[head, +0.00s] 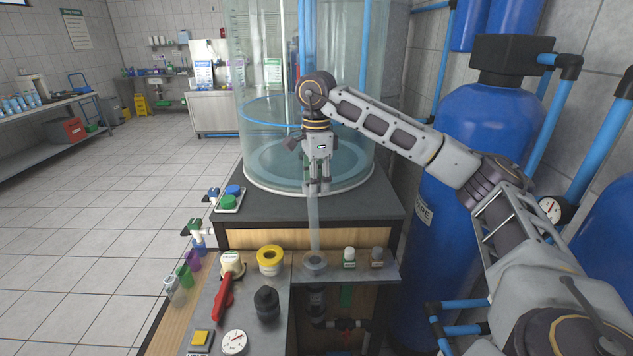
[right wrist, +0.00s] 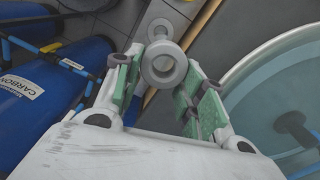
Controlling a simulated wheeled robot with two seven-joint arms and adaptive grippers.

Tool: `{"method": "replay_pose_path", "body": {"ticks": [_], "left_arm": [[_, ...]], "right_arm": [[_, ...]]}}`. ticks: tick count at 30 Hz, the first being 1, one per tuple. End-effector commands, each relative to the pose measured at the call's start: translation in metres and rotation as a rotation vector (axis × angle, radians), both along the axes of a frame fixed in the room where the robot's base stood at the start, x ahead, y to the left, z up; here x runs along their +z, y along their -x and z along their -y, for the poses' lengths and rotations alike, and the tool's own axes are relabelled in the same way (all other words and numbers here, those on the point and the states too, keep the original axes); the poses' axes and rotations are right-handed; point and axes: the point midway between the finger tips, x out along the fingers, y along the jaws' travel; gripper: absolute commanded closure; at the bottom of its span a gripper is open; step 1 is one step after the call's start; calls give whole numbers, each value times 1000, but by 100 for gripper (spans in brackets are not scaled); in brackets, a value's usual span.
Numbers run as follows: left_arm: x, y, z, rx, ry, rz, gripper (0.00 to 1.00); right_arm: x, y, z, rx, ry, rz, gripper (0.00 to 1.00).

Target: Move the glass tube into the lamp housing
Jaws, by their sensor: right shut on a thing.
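The glass tube (head: 314,222) is a clear, slim cylinder hanging roughly upright from my right gripper (head: 319,187). The gripper is shut on its upper part. The lamp housing (head: 315,263) is a grey ring set in the front shelf, with a dark body below it. The tube's lower end lines up with the ring; I cannot tell whether it is just above or inside it. In the right wrist view a pale round tube end (right wrist: 163,66) lies between the green-padded fingers. My left gripper is not in view.
A large clear water tank (head: 310,110) stands behind the gripper. Blue cylinders (head: 475,150) and pipes stand at the right.

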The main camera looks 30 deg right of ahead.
Motion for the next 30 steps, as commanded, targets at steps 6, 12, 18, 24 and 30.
{"method": "replay_pose_path", "body": {"ticks": [6, 12, 18, 24, 30], "left_arm": [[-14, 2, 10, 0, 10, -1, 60], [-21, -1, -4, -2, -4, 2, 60], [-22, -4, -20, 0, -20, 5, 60], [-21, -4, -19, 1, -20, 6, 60], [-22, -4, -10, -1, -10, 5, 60]], "right_arm": [[-14, 1, 5, 0, -26, 5, 73], [-22, 2, 9, -1, -43, 9, 73], [-23, 3, 10, 0, -50, 11, 73], [-23, 3, 10, 0, -50, 11, 73], [-23, 3, 10, 0, -50, 11, 73]]}}
